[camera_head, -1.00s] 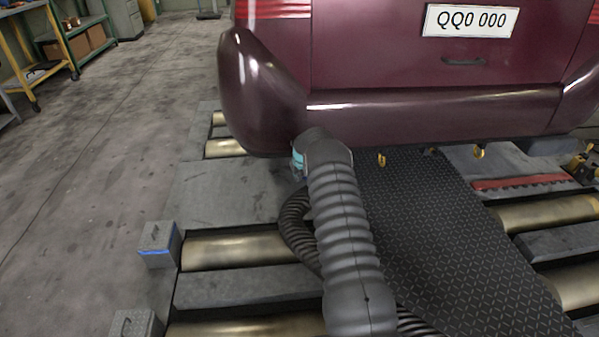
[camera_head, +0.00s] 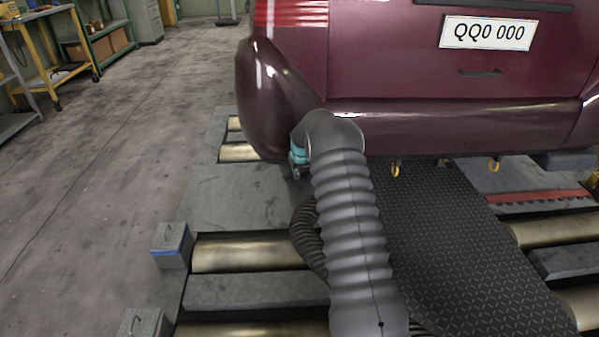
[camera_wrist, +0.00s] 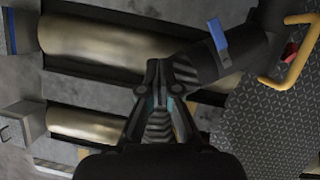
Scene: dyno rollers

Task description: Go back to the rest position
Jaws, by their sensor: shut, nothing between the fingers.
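My gripper (camera_wrist: 160,68) shows in the wrist view with its two dark fingers together and nothing between them. A dark tubular piece with a blue tab (camera_wrist: 218,34) lies just beyond the fingertips, to the right; I cannot tell whether they touch. In the head view my grey ribbed arm reaches toward the lower left of the maroon car's rear bumper (camera_head: 470,125). The wrist end is bent down there, and the fingers are hidden. A black corrugated hose (camera_head: 306,236) curves on the floor side, partly behind my arm.
Brass rollers (camera_head: 245,254) lie in the floor around a black tread plate (camera_head: 450,250). Yellow hooks (camera_head: 395,169) hang under the bumper. Grey blocks (camera_head: 172,244) stand at the rollers' left ends. Open concrete floor (camera_head: 110,150) lies left, with a yellow cart (camera_head: 50,70) beyond.

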